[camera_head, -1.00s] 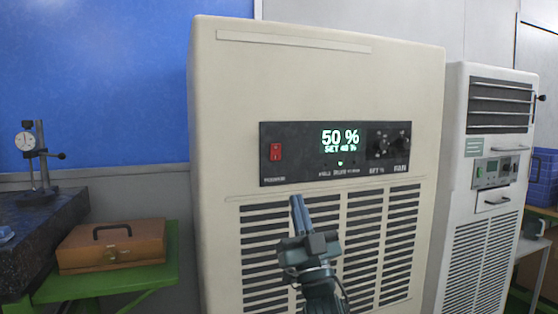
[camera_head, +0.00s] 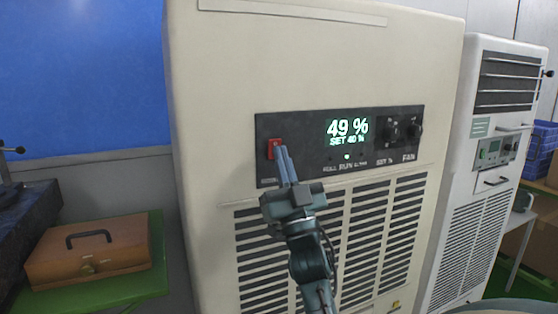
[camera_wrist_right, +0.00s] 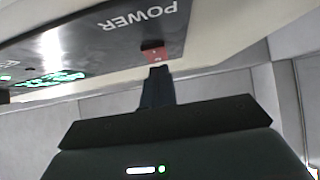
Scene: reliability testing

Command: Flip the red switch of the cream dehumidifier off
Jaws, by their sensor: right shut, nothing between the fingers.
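The cream dehumidifier (camera_head: 215,120) stands in front of me with a dark control panel (camera_head: 300,125). Its display reads 49 % and SET 40 %, with a green lamp lit below. The red switch (camera_head: 273,146) is at the panel's left end. My right gripper (camera_head: 286,163) is shut and empty. Its fingertips are at the lower right edge of the switch and partly cover it. In the right wrist view the fingertips (camera_wrist_right: 158,72) are right at the red switch (camera_wrist_right: 153,52), beside the POWER label. I cannot tell whether they touch. My left gripper is not in view.
A white unit (camera_head: 490,140) stands close on the right. An orange-brown case (camera_head: 88,252) lies on a green stand at the left. The space in front of the lower grille is free apart from my arm.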

